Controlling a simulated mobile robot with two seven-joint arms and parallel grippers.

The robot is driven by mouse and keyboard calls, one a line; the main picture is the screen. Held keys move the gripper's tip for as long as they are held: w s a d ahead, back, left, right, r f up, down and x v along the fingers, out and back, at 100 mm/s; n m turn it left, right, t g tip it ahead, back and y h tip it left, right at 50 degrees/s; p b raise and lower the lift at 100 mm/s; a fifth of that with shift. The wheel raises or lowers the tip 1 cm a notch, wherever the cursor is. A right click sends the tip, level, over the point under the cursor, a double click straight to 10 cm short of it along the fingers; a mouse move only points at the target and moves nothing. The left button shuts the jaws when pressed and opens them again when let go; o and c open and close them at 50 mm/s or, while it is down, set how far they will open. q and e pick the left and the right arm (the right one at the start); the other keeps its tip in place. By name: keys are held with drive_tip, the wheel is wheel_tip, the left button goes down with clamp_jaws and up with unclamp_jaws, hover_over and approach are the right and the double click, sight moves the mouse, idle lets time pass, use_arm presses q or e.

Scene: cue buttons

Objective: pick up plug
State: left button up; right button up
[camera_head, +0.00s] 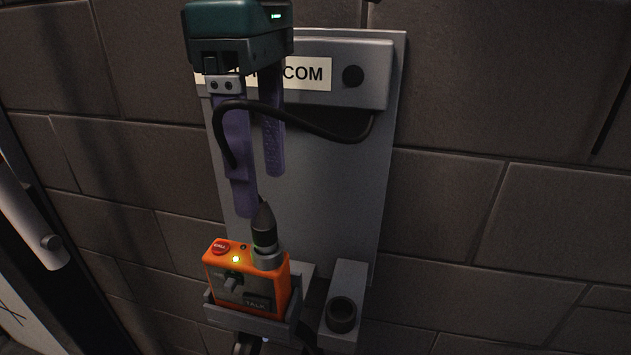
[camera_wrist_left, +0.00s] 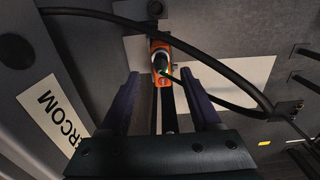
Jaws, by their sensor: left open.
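The plug (camera_head: 264,232) is a dark tapered piece with a grey collar. It stands upright in the top of an orange box (camera_head: 228,290) marked TALK. My left gripper (camera_head: 260,194) points down above the box, its purple fingers apart and empty, with the tips near the plug's upper end. In the left wrist view the plug (camera_wrist_left: 161,62) shows ahead, between the fingers of the open gripper (camera_wrist_left: 160,78). A black cable (camera_head: 310,128) runs from the wall panel and passes by the fingers; its lower part is hidden. My right gripper is not in view.
A grey wall panel (camera_head: 330,200) carries a sign ending in COM and a black knob (camera_head: 353,76). The box sits in a grey tray (camera_head: 250,325). A grey holder with a dark round opening (camera_head: 341,313) stands to its right. Brick wall (camera_head: 500,150) lies behind.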

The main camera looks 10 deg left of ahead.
sight(262, 202)
use_arm(q)
wheel_tip(262, 202, down, 5)
drive_tip(key=shift+a+f+p, duration=0.1)
drive_tip(key=shift+f+p, duration=0.1)
drive_tip(key=shift+p, duration=0.5)
drive_tip(key=shift+c, duration=0.2)
clamp_jaws()
